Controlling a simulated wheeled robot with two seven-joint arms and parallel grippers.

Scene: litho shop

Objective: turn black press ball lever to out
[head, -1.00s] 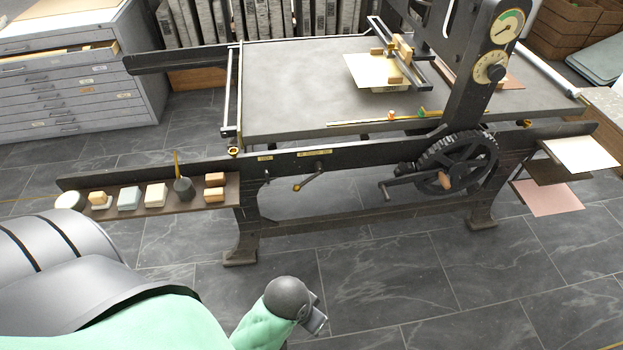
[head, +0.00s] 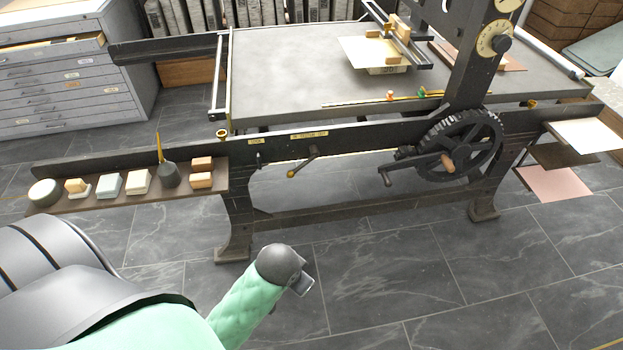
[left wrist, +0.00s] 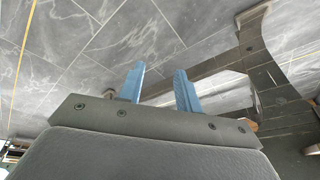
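The black press (head: 400,142) stands across the head view. Its ball lever (head: 303,163) hangs from the front beam, slanting down and left to a small brass-coloured ball. A pale label (head: 309,135) sits above the lever, too small to read. My left gripper (head: 304,285) is low in front of the press, below the lever and apart from it, over the floor. In the left wrist view its two blue fingers (left wrist: 160,88) stand apart with nothing between them; I cannot make out the lever there. My right gripper is not in view.
A shelf (head: 110,196) with several small blocks and a dark pot juts from the press's left end. A crank and gear wheel (head: 460,150) are to the lever's right. A press leg (head: 238,215) stands left of the lever. Open tiled floor (head: 400,270) lies in front.

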